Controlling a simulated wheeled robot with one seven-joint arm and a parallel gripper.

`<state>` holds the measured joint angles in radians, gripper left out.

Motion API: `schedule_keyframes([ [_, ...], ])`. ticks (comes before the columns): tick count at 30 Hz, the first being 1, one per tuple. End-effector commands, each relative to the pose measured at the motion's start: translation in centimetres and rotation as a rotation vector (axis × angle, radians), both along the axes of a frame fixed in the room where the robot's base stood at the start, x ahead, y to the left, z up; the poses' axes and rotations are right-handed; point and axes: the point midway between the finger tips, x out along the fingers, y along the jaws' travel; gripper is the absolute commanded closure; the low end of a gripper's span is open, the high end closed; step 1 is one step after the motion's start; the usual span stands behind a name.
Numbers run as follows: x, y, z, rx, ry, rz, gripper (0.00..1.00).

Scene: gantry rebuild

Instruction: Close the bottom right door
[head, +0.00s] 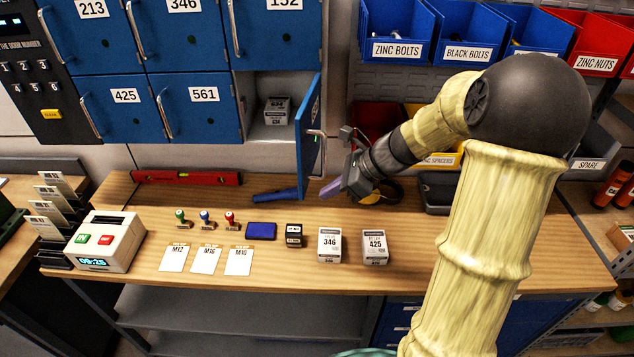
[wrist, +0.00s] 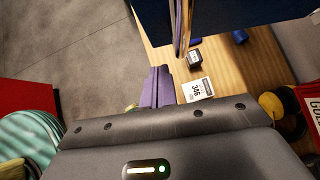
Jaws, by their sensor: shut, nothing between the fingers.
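The bottom right door (head: 309,137) of the blue locker is swung open and stands out from the front, with a light handle on its right side. Its compartment (head: 268,128) is open and holds a small grey box (head: 278,111). My gripper (head: 331,189) is just right of and below the open door, its purple fingers shut and empty. In the wrist view the shut fingers (wrist: 158,87) point up, and a dark blue panel (wrist: 240,22), seemingly the door, fills the top right. I cannot tell whether the fingers touch the door.
Boxes marked 346 (head: 329,244) and 425 (head: 374,247) stand on the wooden bench (head: 440,270). Stamps, cards and a blue ink pad (head: 261,230) lie left of them. A blue tool (head: 275,195) lies below the door. Parts bins (head: 400,33) hang at the upper right.

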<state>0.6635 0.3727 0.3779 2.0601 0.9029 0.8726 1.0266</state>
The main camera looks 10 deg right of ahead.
Motion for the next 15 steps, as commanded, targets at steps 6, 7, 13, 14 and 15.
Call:
schedule_keyframes([
  [6, 1.1, 2.5, 0.4, 0.001, 0.0, 0.001, 1.0],
  [7, 1.2, 2.7, 0.4, 0.0, 0.0, 0.001, 1.0],
  [13, 1.3, 2.9, 0.2, -0.001, -0.002, 0.001, 1.0],
  [14, 1.3, 2.9, 0.2, -0.001, -0.001, 0.001, 1.0],
  [15, 1.3, 3.0, 0.2, -0.001, -0.002, 0.002, 1.0],
])
